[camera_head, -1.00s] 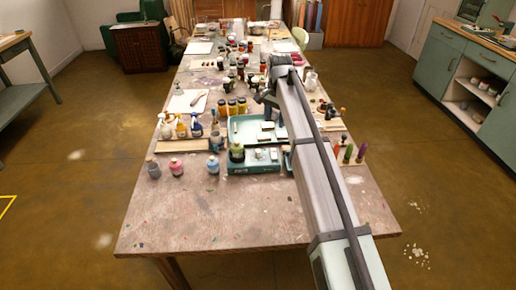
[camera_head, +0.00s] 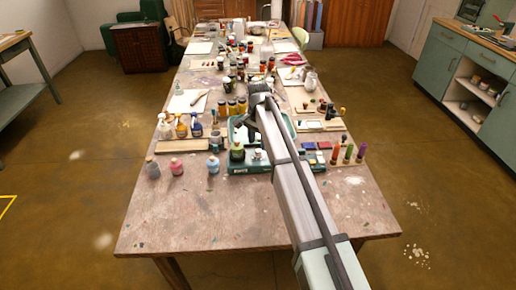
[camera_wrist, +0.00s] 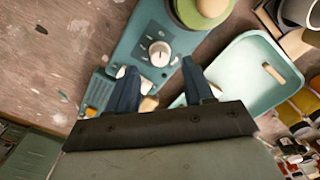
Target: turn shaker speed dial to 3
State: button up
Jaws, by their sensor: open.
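The shaker is a teal box (camera_head: 236,169) at the near middle of the table, with a green bottle (camera_head: 237,153) standing on its left part. In the wrist view, the shaker's teal top (camera_wrist: 143,30) carries a round white speed dial (camera_wrist: 159,51) with small pale marks around it, too small to read. A green round item with a tan top (camera_wrist: 212,6) sits beside the dial. My gripper (camera_wrist: 160,68) is open and empty; its two dark fingers show below the dial in the picture, one on each side, apart from it. In the head view, my arm hides part of the shaker.
A teal tray (camera_wrist: 232,88) lies right beside the shaker. Spray bottles (camera_head: 180,127), small paint jars (camera_head: 213,165) and a rack of coloured tubes (camera_head: 349,152) stand nearby. The table's near end (camera_head: 240,220) is clear.

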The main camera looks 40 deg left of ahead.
aim_at(258, 150)
jog(key=shift+f, duration=1.95)
jog(key=shift+c, duration=0.4)
grip_shut()
